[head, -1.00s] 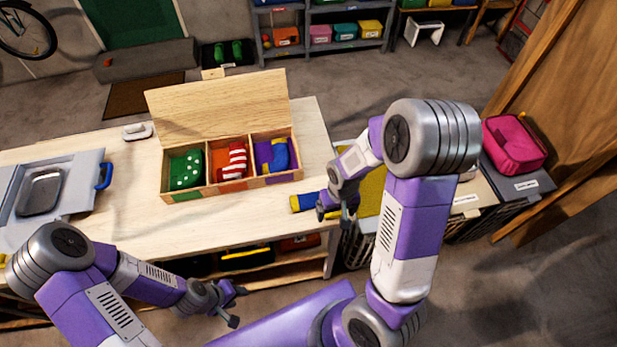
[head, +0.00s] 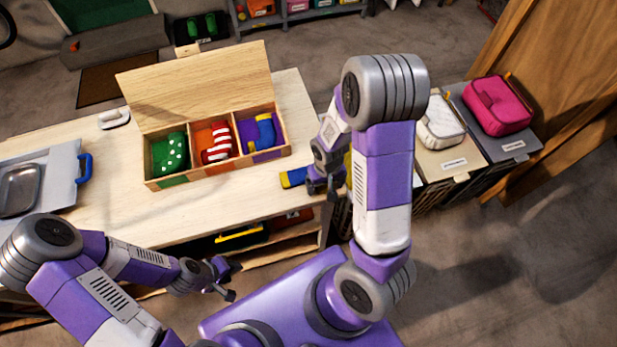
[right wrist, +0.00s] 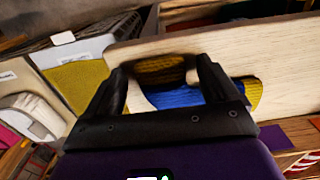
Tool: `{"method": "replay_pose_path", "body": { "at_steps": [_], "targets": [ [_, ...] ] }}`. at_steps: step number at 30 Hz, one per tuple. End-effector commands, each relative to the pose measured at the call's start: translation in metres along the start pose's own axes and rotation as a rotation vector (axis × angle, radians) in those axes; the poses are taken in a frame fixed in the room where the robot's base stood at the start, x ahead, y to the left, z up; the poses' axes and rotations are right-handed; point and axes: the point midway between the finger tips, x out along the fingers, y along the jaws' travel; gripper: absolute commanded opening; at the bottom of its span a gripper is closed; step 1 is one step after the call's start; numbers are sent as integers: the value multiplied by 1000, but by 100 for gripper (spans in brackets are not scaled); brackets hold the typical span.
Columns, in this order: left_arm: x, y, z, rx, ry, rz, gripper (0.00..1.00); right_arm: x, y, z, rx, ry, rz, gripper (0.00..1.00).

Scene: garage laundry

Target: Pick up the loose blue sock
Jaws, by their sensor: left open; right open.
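The loose blue sock (head: 292,178), with yellow ends, lies on the wooden table at its right end, in front of the sock box. My right gripper (head: 319,188) is beside it at the table's edge and partly hides it. In the right wrist view the sock's blue part (right wrist: 178,97) shows beyond my open right gripper (right wrist: 160,72), with a yellow end between the fingertips. I cannot tell whether the fingers touch it. My left gripper (head: 228,280) is open and empty, in front of the table.
The open box (head: 218,174) holds a green dotted sock (head: 170,154), a red-and-white striped sock (head: 216,142) and a blue-and-yellow sock (head: 262,132) in separate compartments. Bins with a white bag (head: 440,122) and a pink bag (head: 497,106) stand at the right. The table's front middle is clear.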

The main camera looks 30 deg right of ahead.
Motion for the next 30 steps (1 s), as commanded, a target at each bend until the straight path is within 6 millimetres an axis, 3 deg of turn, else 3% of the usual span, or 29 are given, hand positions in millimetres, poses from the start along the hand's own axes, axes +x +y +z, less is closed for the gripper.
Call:
{"method": "replay_pose_path", "body": {
  "at_steps": [2,12,22,30],
  "targets": [
    [0,0,0,0,0,0,43,0,0,0,0,1,0,80],
    [0,0,0,0,0,0,43,0,0,0,-1,1,0,28],
    [-3,1,0,0,0,0,43,-10,-1,-1,-1,5,-1,27],
    [-18,7,1,0,0,0,43,-64,-1,-2,-2,8,-3,27]
  ]
}}
